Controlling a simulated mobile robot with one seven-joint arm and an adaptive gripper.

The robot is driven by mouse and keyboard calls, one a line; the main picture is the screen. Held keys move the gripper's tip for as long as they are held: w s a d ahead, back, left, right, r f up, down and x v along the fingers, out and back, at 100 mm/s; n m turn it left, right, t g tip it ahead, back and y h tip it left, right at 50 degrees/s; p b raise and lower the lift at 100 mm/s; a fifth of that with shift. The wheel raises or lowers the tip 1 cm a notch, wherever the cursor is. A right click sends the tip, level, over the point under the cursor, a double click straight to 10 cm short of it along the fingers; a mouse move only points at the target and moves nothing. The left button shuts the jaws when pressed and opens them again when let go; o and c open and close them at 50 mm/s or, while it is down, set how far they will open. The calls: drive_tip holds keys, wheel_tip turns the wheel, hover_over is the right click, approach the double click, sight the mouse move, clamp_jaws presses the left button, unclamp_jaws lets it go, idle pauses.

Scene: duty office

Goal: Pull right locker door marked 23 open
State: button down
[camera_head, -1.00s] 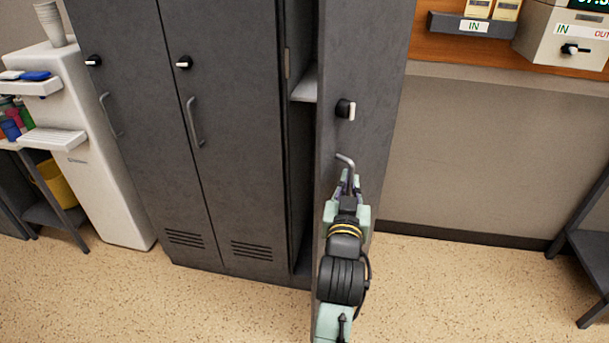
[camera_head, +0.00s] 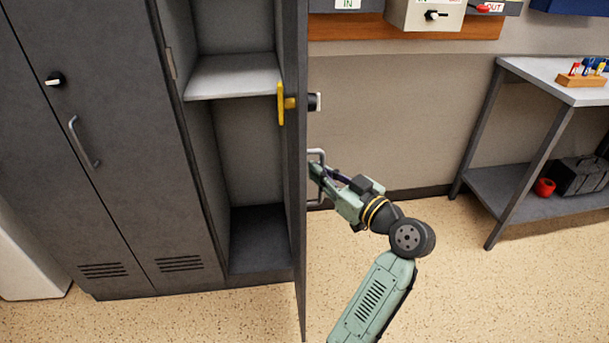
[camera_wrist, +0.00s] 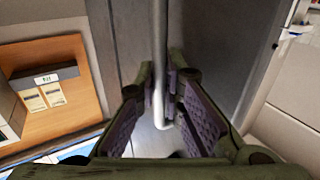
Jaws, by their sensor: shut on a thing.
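The right locker door (camera_head: 296,190) stands swung wide open, seen nearly edge-on in the head view; no number shows on it. The locker's inside shows a shelf (camera_head: 232,77) and empty space below it. A yellow latch piece (camera_head: 281,103) is on the door's inner side, with the dark knob (camera_head: 314,102) on its outer side. My gripper (camera_head: 318,172) is at the door's outer face, shut on the metal bar handle (camera_head: 320,153). In the wrist view the handle (camera_wrist: 160,60) runs between the two purple-padded fingers (camera_wrist: 168,100).
Closed grey locker doors (camera_head: 100,150) stand to the left. A grey table (camera_head: 555,80) with a lower shelf stands at the right. A box (camera_head: 425,14) is mounted on the back wall. Speckled floor (camera_head: 450,290) is clear between the door and the table.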

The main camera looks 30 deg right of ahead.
drive_tip(key=shift+d+n+y, duration=0.4)
drive_tip(key=shift+d+y, duration=0.4)
drive_tip(key=shift+d, duration=0.1)
drive_tip(key=c, duration=1.9)
unclamp_jaws()
drive_tip(key=shift+w, duration=0.1)
drive_tip(key=shift+o, duration=1.1)
drive_tip(key=v, duration=1.2)
drive_tip(key=shift+r, duration=0.2)
